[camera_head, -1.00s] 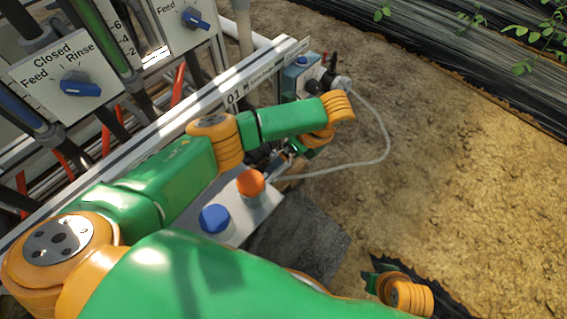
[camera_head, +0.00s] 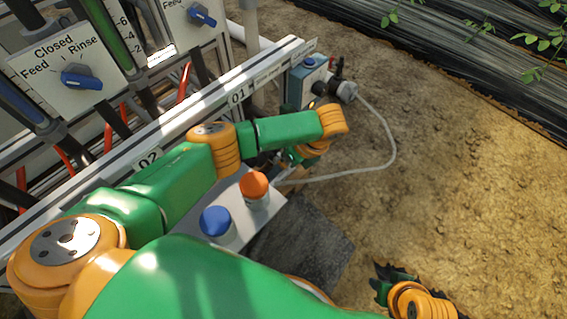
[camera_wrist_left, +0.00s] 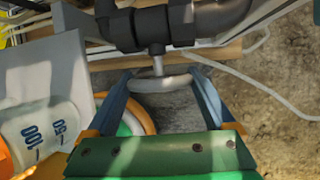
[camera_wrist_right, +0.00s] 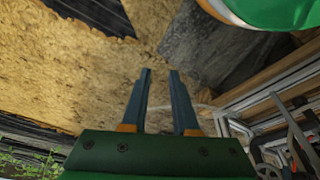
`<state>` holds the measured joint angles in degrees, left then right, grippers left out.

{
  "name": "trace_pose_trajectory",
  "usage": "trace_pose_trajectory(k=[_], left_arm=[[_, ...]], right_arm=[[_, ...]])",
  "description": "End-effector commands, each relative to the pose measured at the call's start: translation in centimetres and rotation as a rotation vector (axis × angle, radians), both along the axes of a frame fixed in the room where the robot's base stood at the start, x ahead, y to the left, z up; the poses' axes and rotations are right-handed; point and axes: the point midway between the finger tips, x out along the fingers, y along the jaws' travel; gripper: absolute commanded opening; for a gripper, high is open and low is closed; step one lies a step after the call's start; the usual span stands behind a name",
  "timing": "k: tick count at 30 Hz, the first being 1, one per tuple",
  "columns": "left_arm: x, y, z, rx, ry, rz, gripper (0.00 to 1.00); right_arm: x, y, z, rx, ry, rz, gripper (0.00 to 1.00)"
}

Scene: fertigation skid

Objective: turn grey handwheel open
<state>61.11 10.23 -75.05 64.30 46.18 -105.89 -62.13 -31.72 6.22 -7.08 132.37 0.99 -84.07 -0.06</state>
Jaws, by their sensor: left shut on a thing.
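The grey handwheel (camera_wrist_left: 160,84) shows in the left wrist view, on a short stem below a dark pipe valve body (camera_wrist_left: 160,27). My left gripper (camera_wrist_left: 160,76) has one finger on each side of the wheel's rim and is shut on it. In the head view the handwheel is hidden behind my left arm, and the left gripper (camera_head: 284,166) is mostly hidden too. My right gripper (camera_wrist_right: 160,72) is open and empty over bare ground in the right wrist view.
Blue-capped (camera_head: 215,222) and orange-capped (camera_head: 254,188) bottles stand on a white shelf close to my left arm. A blue-grey box (camera_head: 303,82) with a white hose (camera_head: 388,150) is beyond the gripper. The panel with blue selector knobs (camera_head: 82,77) is at the left. Open soil lies right.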

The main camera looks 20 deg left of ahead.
Motion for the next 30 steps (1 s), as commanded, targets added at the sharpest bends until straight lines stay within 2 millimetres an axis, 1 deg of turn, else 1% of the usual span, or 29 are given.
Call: trace_pose_trajectory(k=[1,4,8,12,14,18,21,24,27,30], left_arm=[[0.0,0.0,0.1,-0.001,-0.003,0.001,0.32],[0.0,0.1,0.4,-0.005,-0.022,0.002,0.32],[0.0,0.1,0.6,-0.020,-0.062,0.002,0.32],[0.0,0.1,0.6,-0.037,-0.110,0.002,0.32],[0.0,0.1,0.6,-0.046,-0.133,0.003,0.32],[-0.1,0.1,0.7,-0.069,-0.197,0.003,0.32],[-0.1,0.1,0.8,-0.091,-0.256,0.002,0.32],[-0.2,0.1,0.8,-0.119,-0.332,0.002,0.32],[-0.1,0.1,0.5,-0.144,-0.404,0.002,0.32],[-0.1,0.1,0.3,-0.162,-0.449,0.001,0.32]], right_arm=[[0.0,0.0,-0.1,-0.001,0.003,0.000,0.28],[0.1,-0.1,-1.7,-0.006,0.021,-0.001,0.28],[-0.2,-0.2,-4.5,-0.011,0.042,0.000,0.28],[-1.4,-0.5,-7.4,-0.020,0.064,0.003,0.28],[-2.1,-0.8,-8.5,-0.024,0.071,0.004,0.28],[-4.3,-1.6,-10.4,-0.037,0.090,0.008,0.28],[-6.1,-2.5,-10.9,-0.048,0.098,0.010,0.28],[-7.5,-3.7,-10.8,-0.063,0.100,0.009,0.28],[-8.5,-4.6,-10.7,-0.074,0.099,0.009,0.28],[-9.2,-5.1,-10.8,-0.080,0.100,0.007,0.28]])
